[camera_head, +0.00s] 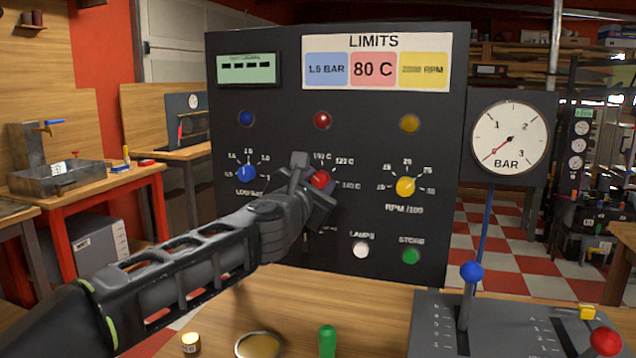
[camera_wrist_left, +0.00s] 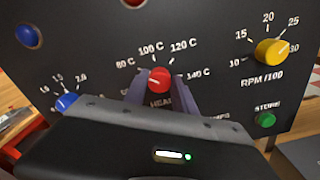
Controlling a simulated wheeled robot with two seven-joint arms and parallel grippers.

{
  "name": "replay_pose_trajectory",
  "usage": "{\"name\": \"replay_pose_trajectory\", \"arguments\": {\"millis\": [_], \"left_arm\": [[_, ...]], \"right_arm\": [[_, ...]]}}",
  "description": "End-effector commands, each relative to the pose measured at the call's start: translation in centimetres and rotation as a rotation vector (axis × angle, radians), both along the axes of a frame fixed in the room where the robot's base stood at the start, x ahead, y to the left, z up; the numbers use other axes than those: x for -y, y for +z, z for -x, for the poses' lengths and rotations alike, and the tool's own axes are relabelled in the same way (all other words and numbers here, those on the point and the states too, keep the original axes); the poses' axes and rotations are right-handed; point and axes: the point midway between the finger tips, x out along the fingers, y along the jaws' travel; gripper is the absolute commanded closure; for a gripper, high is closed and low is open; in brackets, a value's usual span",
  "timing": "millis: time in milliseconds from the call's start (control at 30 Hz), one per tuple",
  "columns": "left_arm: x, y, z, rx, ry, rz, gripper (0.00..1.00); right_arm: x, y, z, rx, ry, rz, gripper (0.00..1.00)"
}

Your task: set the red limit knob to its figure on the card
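The red limit knob (camera_head: 320,180) is on the dark panel (camera_head: 222,215), partly hidden by my left gripper (camera_head: 314,182) in the head view. In the left wrist view the red knob (camera_wrist_left: 160,80) sits between the two fingers of my left gripper (camera_wrist_left: 160,88). Whether they touch it or leave a small gap is unclear. The knob's white mark points left, below the 80 C label; labels further left are hidden. The card (camera_head: 376,42) headed LIMITS shows 80 C on its red field (camera_head: 373,69). My right gripper is not in view.
The blue knob (camera_head: 246,173) and yellow knob (camera_head: 405,187) flank the red one. Below are a white button (camera_head: 361,250) and green button (camera_head: 410,256). A green-handled object (camera_head: 327,342) is in front.

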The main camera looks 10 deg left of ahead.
Motion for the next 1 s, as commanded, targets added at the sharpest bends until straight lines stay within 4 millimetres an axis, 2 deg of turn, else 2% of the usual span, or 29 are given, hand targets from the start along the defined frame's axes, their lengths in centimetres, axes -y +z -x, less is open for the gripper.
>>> {"name": "replay_pose_trajectory", "arguments": {"millis": [33, 233, 567, 667, 1000], "left_arm": [[0.0, -0.1, 0.0, -0.001, 0.000, 0.000, 0.63], [0.0, 0.0, 0.0, 0.001, 0.000, -0.001, 0.48], [0.0, 0.1, 0.4, 0.003, -0.001, -0.001, 0.48], [-0.1, 0.1, 1.3, 0.003, -0.001, -0.001, 0.48], [-0.5, 0.2, 6.6, 0.004, 0.000, -0.002, 0.48]], "right_arm": [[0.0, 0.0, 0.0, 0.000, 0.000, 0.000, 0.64], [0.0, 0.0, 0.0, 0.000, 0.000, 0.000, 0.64], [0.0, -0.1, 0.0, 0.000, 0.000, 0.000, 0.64], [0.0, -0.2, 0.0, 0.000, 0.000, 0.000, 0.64], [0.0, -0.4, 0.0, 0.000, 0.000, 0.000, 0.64]]}}
